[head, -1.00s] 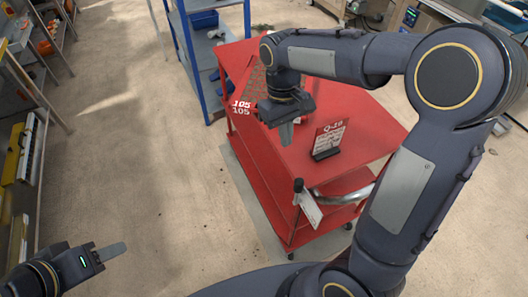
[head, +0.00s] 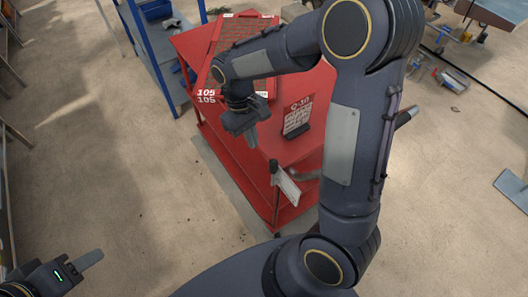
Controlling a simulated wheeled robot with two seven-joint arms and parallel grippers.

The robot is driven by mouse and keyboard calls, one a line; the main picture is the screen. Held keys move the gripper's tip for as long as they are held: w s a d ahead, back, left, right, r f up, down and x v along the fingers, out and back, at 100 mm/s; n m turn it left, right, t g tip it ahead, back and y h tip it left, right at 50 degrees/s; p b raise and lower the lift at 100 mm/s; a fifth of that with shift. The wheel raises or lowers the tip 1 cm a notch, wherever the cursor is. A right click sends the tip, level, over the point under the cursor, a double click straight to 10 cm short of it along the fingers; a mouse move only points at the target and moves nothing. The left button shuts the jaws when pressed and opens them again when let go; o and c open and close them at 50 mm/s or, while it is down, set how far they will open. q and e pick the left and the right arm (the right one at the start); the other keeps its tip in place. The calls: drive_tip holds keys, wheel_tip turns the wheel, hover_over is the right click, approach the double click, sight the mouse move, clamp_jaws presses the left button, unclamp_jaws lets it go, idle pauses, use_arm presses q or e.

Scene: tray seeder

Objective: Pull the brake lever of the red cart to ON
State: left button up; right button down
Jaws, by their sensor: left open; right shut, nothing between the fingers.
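The red cart (head: 204,109) stands in the middle of the head view, marked 105 at its left corner. At its near end a short lever with a black knob (head: 273,166) stands up beside a white plate (head: 286,186); I take this to be the brake lever. Its ON or OFF setting cannot be read. My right gripper (head: 252,140) is shut and empty, pointing down over the cart top, a little beyond and left of the knob and apart from it. My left gripper (head: 90,260) is open and empty at the lower left, away from the cart.
A card marked Q-18 (head: 298,115) stands in a black holder on the cart top. A red-rimmed tray (head: 217,42) lies at the cart's far end. A blue shelf rack (head: 150,60) stands behind left. The floor (head: 130,180) left of the cart is clear.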

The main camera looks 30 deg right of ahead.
sight(273, 174)
drive_tip(key=s, duration=0.1)
drive_tip(key=s+f, duration=0.1)
drive_tip(key=s, duration=0.1)
drive_tip(key=s+d+f+p, duration=0.1)
drive_tip(key=shift+s+d+f, duration=0.1)
drive_tip(key=shift+s+f, duration=0.1)
drive_tip(key=shift+f, duration=0.05)
